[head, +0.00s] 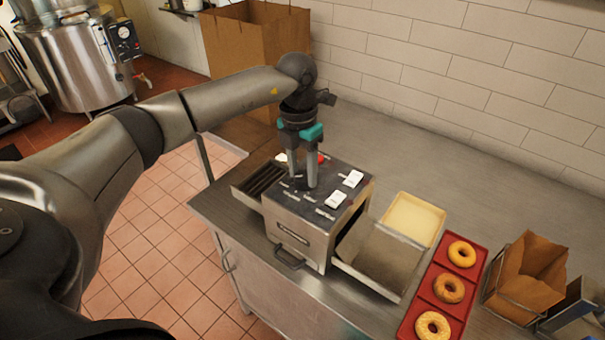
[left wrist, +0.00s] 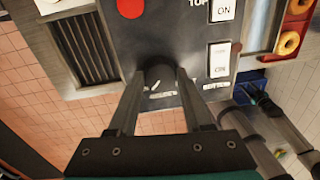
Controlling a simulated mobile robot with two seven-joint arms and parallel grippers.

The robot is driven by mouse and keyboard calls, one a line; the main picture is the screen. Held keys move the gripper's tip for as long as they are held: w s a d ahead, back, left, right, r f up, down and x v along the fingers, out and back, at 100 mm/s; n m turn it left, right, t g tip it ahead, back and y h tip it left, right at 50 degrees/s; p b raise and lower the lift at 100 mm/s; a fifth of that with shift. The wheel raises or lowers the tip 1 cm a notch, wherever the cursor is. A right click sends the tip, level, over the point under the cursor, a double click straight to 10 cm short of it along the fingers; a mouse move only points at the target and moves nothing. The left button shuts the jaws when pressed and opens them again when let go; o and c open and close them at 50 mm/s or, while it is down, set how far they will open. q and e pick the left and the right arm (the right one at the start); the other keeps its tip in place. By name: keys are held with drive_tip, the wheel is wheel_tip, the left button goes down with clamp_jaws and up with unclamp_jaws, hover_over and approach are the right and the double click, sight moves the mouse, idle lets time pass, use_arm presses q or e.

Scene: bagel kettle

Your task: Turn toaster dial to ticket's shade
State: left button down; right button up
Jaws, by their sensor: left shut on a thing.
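The toaster (head: 316,233) is a steel box with a dark control panel on top, standing on the counter. My left gripper (head: 303,183) points down at the panel from above. In the left wrist view its two fingers (left wrist: 157,84) are shut on the dark round dial (left wrist: 158,72). Two white switches (left wrist: 221,58) and a red button (left wrist: 130,7) are on the same panel. No ticket can be made out in either view.
A red tray (head: 440,288) with three bagels, a cream-coloured tub (head: 413,218) and a paper bag (head: 532,272) in a holder are to the right. A large cardboard box (head: 255,45) stands behind. Bare counter (head: 370,140) lies along the tiled wall.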

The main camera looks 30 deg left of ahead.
sight(300, 173)
use_arm(q)
drive_tip(key=shift+w+r+m+b, duration=0.1)
drive_tip(key=shift+m+b, duration=0.4)
drive_tip(key=shift+m, duration=1)
drive_tip(key=shift+c, duration=1.6)
unclamp_jaws()
wheel_tip(300, 173, up, 15)
drive_tip(key=shift+w+a+b, duration=0.15)
drive_tip(key=shift+a+b, duration=0.3)
